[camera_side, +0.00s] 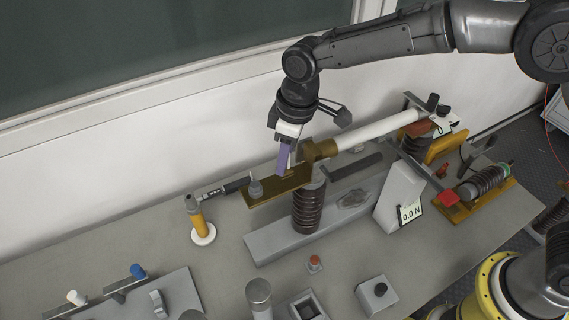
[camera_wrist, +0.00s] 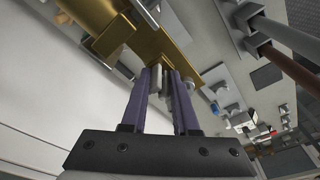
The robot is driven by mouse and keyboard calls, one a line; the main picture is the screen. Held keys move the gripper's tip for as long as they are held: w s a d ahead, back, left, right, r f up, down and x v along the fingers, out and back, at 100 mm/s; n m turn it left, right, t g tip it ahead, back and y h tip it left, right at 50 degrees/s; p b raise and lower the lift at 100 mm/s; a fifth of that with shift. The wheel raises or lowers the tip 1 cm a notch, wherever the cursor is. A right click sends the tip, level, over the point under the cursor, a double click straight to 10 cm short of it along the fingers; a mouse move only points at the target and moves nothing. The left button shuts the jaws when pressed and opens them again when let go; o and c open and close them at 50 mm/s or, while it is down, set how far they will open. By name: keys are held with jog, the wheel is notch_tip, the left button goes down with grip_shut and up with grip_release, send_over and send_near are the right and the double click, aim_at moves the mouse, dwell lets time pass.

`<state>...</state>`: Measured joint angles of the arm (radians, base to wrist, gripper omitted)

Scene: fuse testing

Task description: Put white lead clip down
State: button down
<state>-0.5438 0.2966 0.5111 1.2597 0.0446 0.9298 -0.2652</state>
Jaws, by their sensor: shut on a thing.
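My gripper (camera_side: 280,172) points down with its purple fingers just at the brass bar (camera_side: 272,188) on top of the brown ribbed insulator (camera_side: 307,208). In the wrist view my gripper (camera_wrist: 165,74) is shut on a small white piece, which looks like the white lead clip (camera_wrist: 157,80). Most of it is hidden by the fingers. The brass bar (camera_wrist: 98,12) lies close beyond the fingertips there; I cannot tell whether the clip touches it. The clip cannot be made out in the side view.
A long white fuse tube (camera_side: 378,130) runs right from the brass fitting. A grey rack (camera_side: 135,295) bears a blue-ended piece (camera_side: 138,271) and a white-ended piece (camera_side: 76,297). A force display (camera_side: 410,214) stands right.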

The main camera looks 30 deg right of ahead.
jog(key=s+d+r, duration=0.8)
jog(key=s+r, duration=0.3)
jog(key=s, duration=0.1)
jog(key=s+d+f+m, duration=0.1)
jog(key=d+f, duration=0.2)
jog(key=f, duration=0.7)
jog(key=s+d+f+m, duration=0.1)
jog(key=d+f, duration=0.3)
jog(key=f, duration=0.7)
jog(key=s+d+f+m, duration=0.2)
jog(key=d+f, duration=0.2)
jog(key=f, duration=0.6)
jog(key=shift+d+f, duration=0.25)
jog(key=shift+m, duration=0.3)
jog(key=shift+f, duration=3.95)
jog(key=shift+f, duration=0.15)
